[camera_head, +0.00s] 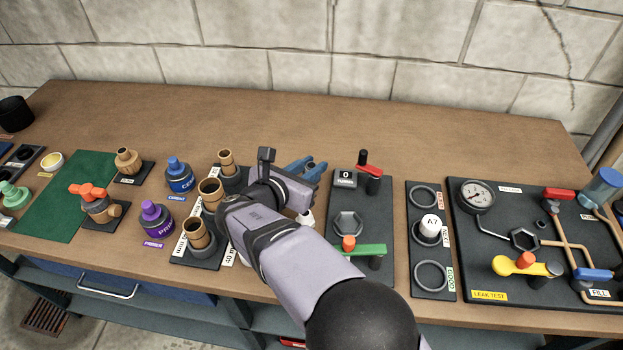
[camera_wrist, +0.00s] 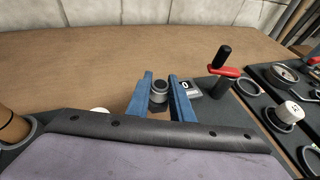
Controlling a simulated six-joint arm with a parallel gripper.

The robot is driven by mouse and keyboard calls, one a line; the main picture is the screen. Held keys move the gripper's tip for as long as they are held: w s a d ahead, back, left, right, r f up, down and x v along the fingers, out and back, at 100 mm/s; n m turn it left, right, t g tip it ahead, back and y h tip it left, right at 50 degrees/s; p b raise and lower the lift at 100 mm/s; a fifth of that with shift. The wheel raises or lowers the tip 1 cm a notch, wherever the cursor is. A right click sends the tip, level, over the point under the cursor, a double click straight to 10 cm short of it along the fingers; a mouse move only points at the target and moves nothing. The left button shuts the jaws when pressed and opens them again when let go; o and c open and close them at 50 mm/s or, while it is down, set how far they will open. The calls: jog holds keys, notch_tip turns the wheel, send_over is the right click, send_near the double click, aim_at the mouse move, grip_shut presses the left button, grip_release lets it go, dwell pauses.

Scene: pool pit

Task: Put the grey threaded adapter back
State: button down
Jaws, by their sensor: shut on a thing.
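My gripper's blue fingers (camera_head: 305,167) are over the back part of the bench in the head view, just left of the black turns plate. In the wrist view the fingers (camera_wrist: 160,79) are shut on a small grey round piece with a dark top, which looks like the grey threaded adapter (camera_wrist: 159,92). It sits upright between the fingertips.
The turns plate (camera_head: 347,200) with red and green levers stands right of my gripper. Beyond it are a ring tray (camera_head: 430,260) holding a white A7 piece (camera_head: 430,228) and the leak test board (camera_head: 490,235). Tan cylinders (camera_head: 210,190) stand left. The bench behind (camera_head: 300,130) is clear.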

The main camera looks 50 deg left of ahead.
jog(key=shift+f, duration=2.15)
jog(key=shift+f, duration=0.15)
jog(key=c, duration=1.6)
grip_release()
jog(key=shift+o, duration=0.2)
